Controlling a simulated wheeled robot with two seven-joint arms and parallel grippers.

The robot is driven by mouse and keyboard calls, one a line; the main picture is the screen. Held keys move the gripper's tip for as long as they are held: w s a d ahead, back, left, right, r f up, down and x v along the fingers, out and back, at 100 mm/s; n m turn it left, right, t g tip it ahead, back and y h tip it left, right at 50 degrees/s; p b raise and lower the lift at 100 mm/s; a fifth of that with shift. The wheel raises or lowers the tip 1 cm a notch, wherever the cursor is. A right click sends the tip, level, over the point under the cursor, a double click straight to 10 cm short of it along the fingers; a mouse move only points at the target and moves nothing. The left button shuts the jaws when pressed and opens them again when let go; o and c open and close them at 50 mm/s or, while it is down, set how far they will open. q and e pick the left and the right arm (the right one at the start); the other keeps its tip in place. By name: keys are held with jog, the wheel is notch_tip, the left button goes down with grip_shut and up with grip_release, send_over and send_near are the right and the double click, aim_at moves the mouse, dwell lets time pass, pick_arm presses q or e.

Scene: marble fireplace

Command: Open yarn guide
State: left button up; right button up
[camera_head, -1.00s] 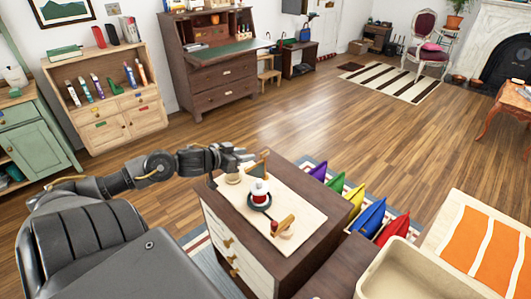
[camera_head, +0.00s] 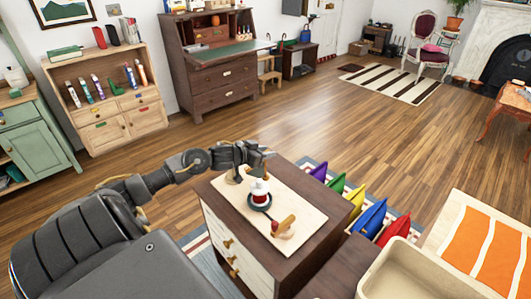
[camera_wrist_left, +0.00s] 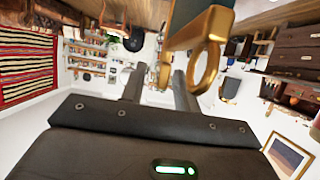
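My left gripper (camera_head: 262,154) is over the far edge of the small cabinet, close above the back of its pale top mat (camera_head: 310,212). My right gripper is not in view.
A white-and-red bottle-like thing (camera_head: 260,190) stands on a dark dish on the mat. Coloured pouches (camera_head: 370,217) stand right of the cabinet. A beige bin (camera_head: 405,275) is at the lower right.

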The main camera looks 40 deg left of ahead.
pick_arm(q)
jog(key=shift+c, duration=0.3)
grip_shut()
